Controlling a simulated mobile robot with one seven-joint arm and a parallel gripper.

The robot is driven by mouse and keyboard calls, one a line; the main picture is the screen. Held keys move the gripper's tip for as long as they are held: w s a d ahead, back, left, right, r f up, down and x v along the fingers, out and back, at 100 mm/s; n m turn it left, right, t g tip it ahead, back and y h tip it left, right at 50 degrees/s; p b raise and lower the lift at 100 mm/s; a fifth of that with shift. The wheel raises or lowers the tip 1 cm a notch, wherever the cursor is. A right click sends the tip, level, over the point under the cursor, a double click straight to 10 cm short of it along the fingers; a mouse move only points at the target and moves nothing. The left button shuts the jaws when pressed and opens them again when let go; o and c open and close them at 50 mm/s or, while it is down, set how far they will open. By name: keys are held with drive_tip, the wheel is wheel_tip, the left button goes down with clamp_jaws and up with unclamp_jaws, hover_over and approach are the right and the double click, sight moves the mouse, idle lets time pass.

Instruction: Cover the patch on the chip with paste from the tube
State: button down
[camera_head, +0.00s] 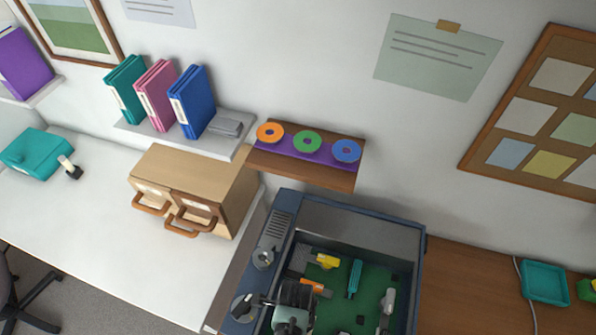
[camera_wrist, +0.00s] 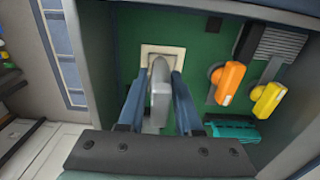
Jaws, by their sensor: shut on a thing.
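In the wrist view, my gripper (camera_wrist: 160,85) is shut on a grey tube (camera_wrist: 159,104), one blue finger on each side of it. The far end of the tube lies over a pale square chip (camera_wrist: 176,52) on the green board (camera_wrist: 208,40). I cannot tell whether the tube touches the chip. The tube hides most of the chip's middle, so the patch and any paste on it cannot be made out. In the head view, my gripper (camera_head: 292,300) is inside the open case at its left side, and my own arm hides the tube and chip there.
The case's dark walls (camera_head: 420,285) stand close around the board. Near my gripper are an orange part (camera_wrist: 228,82), a yellow part (camera_wrist: 267,98) and a teal part (camera_wrist: 233,129). A shelf with coloured discs (camera_head: 340,180) is behind the case. A wooden drawer box (camera_head: 195,165) stands left.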

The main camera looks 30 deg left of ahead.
drive_tip(key=shift+w+a+b, duration=0.15)
drive_tip(key=shift+w+b, duration=0.25)
drive_tip(key=shift+w, duration=0.2)
drive_tip(key=shift+w+a+b, duration=0.15)
drive_tip(key=shift+w+b, duration=0.2)
drive_tip(key=shift+w, duration=0.25)
drive_tip(key=shift+s+d+r+p, duration=0.1)
drive_tip(key=shift+s+d+p, duration=0.05)
drive_tip(key=shift+s+p, duration=0.45)
wheel_tip(320, 180, up, 7)
drive_tip(key=p, duration=0.3)
drive_tip(key=shift+w, duration=0.15)
